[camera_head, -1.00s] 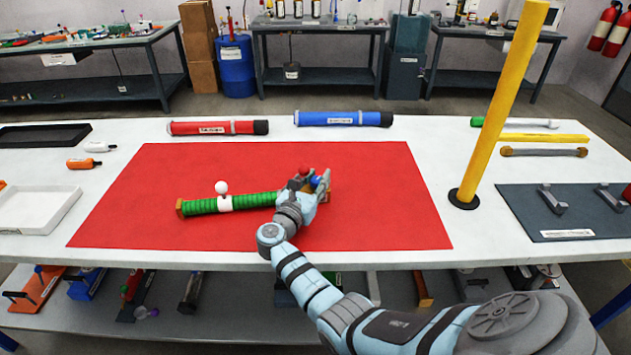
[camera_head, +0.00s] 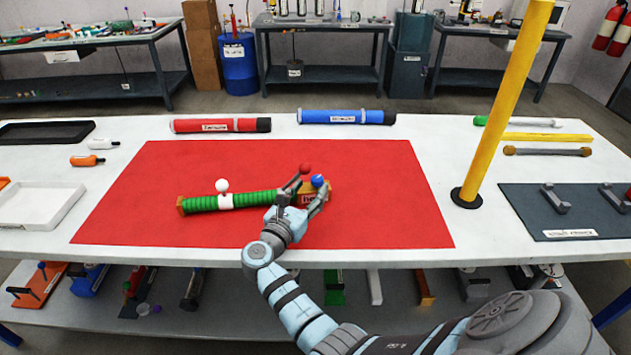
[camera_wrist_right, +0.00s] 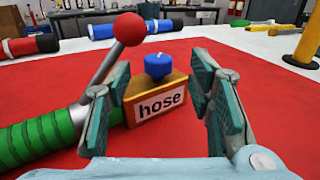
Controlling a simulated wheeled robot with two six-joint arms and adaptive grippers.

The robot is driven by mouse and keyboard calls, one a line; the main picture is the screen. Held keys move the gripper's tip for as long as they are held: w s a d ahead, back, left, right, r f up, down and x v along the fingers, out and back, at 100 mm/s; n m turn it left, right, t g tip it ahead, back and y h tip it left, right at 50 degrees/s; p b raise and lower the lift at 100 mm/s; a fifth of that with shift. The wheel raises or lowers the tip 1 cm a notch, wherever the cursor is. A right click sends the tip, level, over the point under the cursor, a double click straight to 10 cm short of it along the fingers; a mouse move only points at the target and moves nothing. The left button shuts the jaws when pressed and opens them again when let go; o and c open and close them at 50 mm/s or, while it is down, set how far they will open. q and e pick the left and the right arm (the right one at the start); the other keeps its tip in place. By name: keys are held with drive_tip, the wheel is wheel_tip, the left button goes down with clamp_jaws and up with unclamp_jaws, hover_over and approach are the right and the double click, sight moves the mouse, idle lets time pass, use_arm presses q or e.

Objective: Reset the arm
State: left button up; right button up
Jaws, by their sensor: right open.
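A green ribbed pump tube (camera_head: 250,199) lies on the red mat (camera_head: 380,220), with a white ball and white band on it. At its right end is a wooden block labelled "hose" (camera_wrist_right: 158,100) with a blue knob (camera_wrist_right: 158,66); a lever with a red ball (camera_wrist_right: 128,29) stands beside it. My right gripper (camera_head: 302,197) is over the mat at this right end. In the right wrist view its fingers (camera_wrist_right: 160,110) are spread apart, with the block and blue knob seen between them, and nothing is gripped. My left gripper is not visible.
A red tube (camera_head: 215,126) and a blue tube (camera_head: 345,117) lie behind the mat. A yellow post (camera_head: 505,105) stands at the right, near a dark tray (camera_head: 565,225). White tray (camera_head: 30,222) and small bottles (camera_head: 88,160) are at the left. The mat's front is clear.

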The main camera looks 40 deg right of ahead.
drive_tip(key=shift+v, duration=1)
drive_tip(key=shift+d, duration=0.1)
